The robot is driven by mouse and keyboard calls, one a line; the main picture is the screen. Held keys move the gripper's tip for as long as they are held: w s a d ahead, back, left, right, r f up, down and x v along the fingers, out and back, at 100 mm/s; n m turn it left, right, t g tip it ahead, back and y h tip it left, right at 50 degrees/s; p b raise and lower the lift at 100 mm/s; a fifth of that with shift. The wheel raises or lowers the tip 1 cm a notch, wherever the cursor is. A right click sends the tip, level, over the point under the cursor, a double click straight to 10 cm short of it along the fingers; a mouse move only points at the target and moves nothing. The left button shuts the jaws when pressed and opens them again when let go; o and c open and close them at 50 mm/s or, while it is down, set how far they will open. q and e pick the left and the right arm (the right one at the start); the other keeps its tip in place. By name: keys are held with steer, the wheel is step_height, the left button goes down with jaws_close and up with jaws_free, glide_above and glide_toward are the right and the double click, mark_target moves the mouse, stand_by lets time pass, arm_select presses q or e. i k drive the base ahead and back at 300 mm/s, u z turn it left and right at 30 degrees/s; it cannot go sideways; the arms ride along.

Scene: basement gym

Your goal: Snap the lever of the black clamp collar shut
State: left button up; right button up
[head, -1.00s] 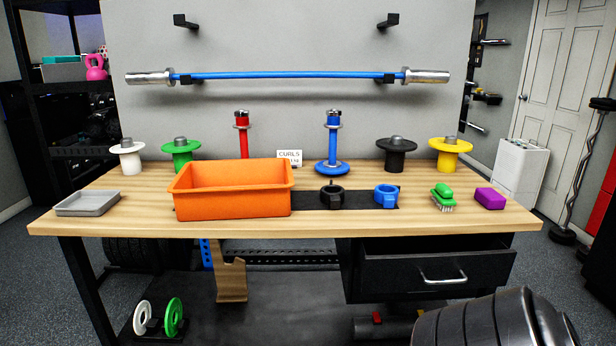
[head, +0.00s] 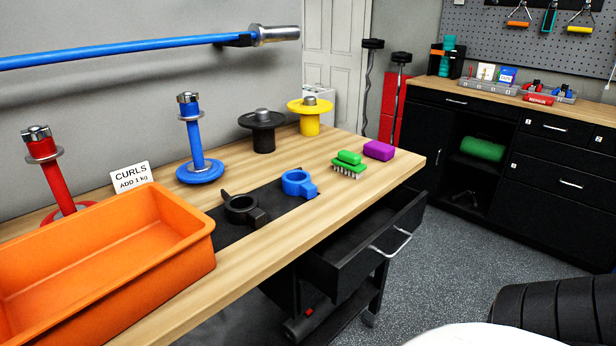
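The black clamp collar (head: 243,209) lies on a dark mat (head: 274,207) on the wooden workbench, between the orange bin and the blue clamp collar (head: 298,182). Its ring faces up, and a thin lever sticks up and out at its far left side. The lever looks raised from the ring. The blue clamp collar lies on the same mat just to the right, apart from the black one. Neither of my grippers shows in the head view.
An orange bin (head: 110,255) stands close left of the black collar. Behind are red (head: 44,170) and blue (head: 194,135) posts and a card (head: 131,178). A green brush (head: 349,165) and purple block (head: 378,150) lie right. An open drawer (head: 365,245) juts out below the front edge.

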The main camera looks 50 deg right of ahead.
mark_target(225, 195)
steer(key=z, duration=0.65)
steer(key=i, duration=0.6)
steer(key=z, duration=1)
steer(key=k, duration=1.15)
steer(key=u, duration=1.3)
